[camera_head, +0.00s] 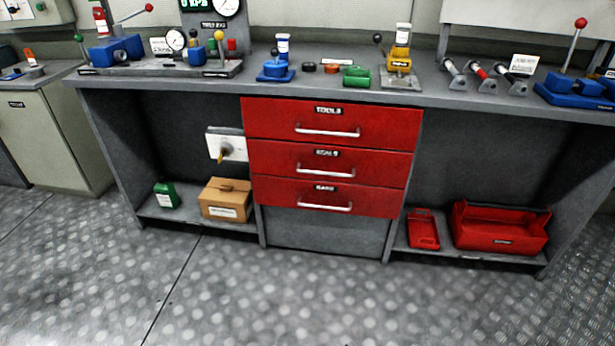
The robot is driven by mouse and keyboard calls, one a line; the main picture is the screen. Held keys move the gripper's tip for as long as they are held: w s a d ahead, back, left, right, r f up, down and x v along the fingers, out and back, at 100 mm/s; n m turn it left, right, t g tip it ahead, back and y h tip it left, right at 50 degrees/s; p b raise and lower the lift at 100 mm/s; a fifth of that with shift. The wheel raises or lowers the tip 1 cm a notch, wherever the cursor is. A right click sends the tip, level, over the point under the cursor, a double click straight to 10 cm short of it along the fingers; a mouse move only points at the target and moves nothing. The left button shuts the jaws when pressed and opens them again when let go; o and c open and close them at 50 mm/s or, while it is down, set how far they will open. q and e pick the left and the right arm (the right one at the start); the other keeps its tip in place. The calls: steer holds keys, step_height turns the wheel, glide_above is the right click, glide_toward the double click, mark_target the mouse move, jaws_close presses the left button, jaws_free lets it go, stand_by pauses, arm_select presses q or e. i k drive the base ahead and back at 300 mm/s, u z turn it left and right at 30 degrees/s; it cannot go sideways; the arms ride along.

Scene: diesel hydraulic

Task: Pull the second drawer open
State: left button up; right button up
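A red drawer unit with three stacked drawers hangs under the workbench in the middle of the head view. The second drawer (329,163) is the middle one, with a dark label above a pale horizontal bar handle (325,172). The top drawer (330,124) is labelled TOOLS, and the third drawer (325,196) is below the second. All three fronts look flush and closed. Neither of my grippers shows in this view.
The grey workbench top (330,97) carries several blue, yellow and green fixtures. A cardboard box (226,199) and green box (166,195) stand on the left lower shelf, red bins (500,228) on the right. The floor (300,300) in front is clear.

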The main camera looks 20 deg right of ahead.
mark_target(359, 165)
steer(key=u, duration=0.5)
steer(key=i, duration=1.65)
steer(key=z, duration=0.85)
